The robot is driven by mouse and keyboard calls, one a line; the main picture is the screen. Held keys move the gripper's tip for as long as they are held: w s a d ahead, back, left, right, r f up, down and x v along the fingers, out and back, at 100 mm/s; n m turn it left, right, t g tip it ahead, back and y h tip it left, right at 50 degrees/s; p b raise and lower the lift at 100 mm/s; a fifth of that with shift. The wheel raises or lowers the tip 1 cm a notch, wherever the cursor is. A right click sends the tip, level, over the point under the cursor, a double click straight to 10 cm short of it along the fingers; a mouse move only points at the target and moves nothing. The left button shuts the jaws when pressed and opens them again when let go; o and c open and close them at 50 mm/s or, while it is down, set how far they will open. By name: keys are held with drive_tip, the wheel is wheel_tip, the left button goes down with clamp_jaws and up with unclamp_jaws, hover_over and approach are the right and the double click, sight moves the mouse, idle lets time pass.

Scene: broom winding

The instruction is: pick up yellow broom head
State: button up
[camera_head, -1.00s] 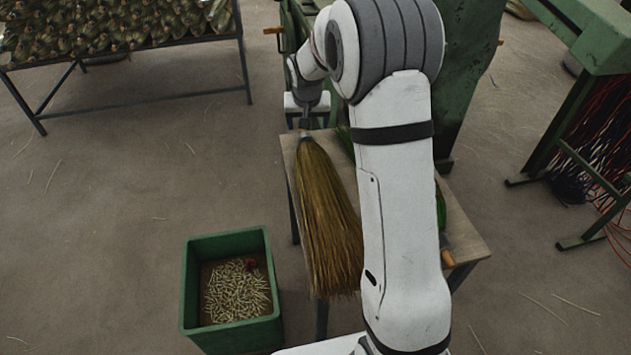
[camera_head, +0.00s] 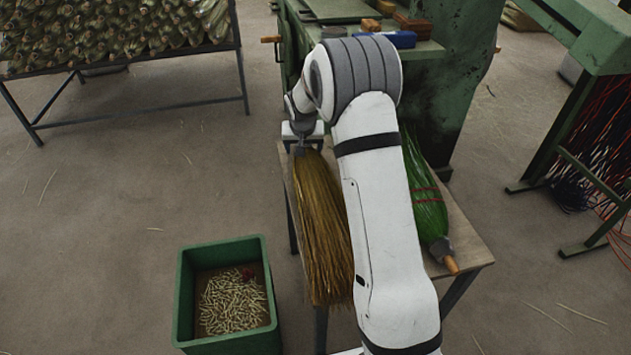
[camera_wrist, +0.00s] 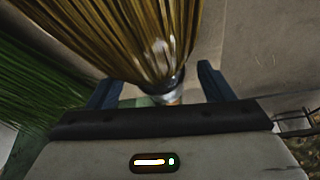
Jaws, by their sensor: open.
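The yellow broom head (camera_head: 325,235) lies on the small wooden table, its narrow bound end toward the back and its bristles spreading toward the front. My gripper (camera_head: 304,143) is at that narrow end, partly hidden by the wrist. In the wrist view my gripper (camera_wrist: 163,88) is open, its two dark fingers on either side of the yellow broom head's (camera_wrist: 150,35) metal-coloured neck. I cannot tell whether the fingers touch it. My arm covers part of the table.
A green broom (camera_head: 425,195) with an orange handle tip lies on the table (camera_head: 466,245), right of my arm. A green crate (camera_head: 183,305) of small pale pieces stands on the floor at front left. A green machine (camera_head: 455,85) stands behind; a rack (camera_head: 140,108) of broom heads is back left.

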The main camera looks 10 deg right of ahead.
drive_tip(key=shift+c, duration=0.2)
drive_tip(key=c, duration=1.2)
drive_tip(key=shift+r, duration=0.15)
